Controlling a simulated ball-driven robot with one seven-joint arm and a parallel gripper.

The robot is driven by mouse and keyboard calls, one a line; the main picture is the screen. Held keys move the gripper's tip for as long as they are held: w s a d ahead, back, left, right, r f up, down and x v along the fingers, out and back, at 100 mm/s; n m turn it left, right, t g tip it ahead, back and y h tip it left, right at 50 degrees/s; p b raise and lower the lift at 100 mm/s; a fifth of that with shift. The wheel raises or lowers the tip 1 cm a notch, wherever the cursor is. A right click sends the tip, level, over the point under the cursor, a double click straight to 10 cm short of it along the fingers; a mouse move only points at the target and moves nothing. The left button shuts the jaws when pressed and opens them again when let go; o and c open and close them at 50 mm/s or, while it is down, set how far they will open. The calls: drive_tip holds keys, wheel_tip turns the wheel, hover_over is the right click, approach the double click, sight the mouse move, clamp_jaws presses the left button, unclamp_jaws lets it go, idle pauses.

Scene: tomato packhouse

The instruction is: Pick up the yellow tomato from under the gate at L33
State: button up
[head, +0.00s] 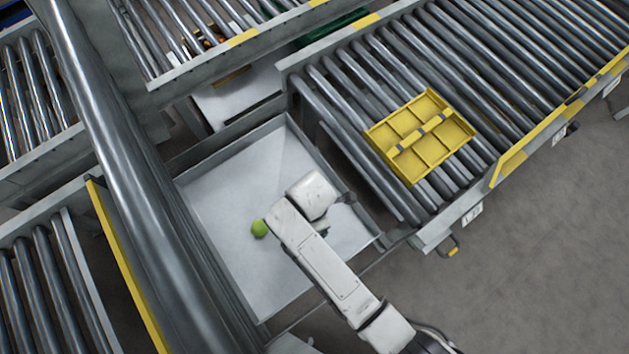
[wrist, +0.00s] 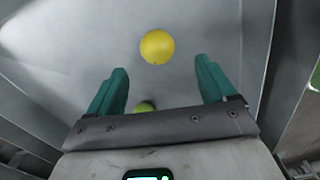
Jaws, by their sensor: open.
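The yellow tomato (wrist: 157,46) lies on the pale metal floor of a walled tray (head: 225,195). In the wrist view it sits just beyond my fingertips, roughly centred between them. In the head view it does not show; my arm covers part of the tray. My gripper (wrist: 160,66) has two green fingers spread wide with nothing held between them. A green tomato (head: 259,228) lies in the same tray, left of my arm in the head view. In the wrist view the green tomato (wrist: 144,106) shows between the finger bases, partly hidden by the gripper's bar.
The tray's raised metal walls (head: 218,265) stand around its floor. A roller conveyor (head: 505,90) runs at the right, bearing a yellow compartment crate (head: 426,165) whose compartments look empty. More rollers (head: 45,280) lie at the left. Open grey floor (head: 540,260) is at the lower right.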

drive_tip(key=shift+w+d+f+b, duration=0.1)
drive_tip(key=shift+f+b, duration=0.55)
drive_tip(key=shift+f, duration=1.05)
drive_tip(key=shift+w+f+b, duration=0.1)
drive_tip(key=shift+f+b, duration=0.5)
drive_tip(key=shift+f, duration=1.1)
drive_tip(key=shift+c, duration=0.3)
drive_tip(key=c, duration=0.8)
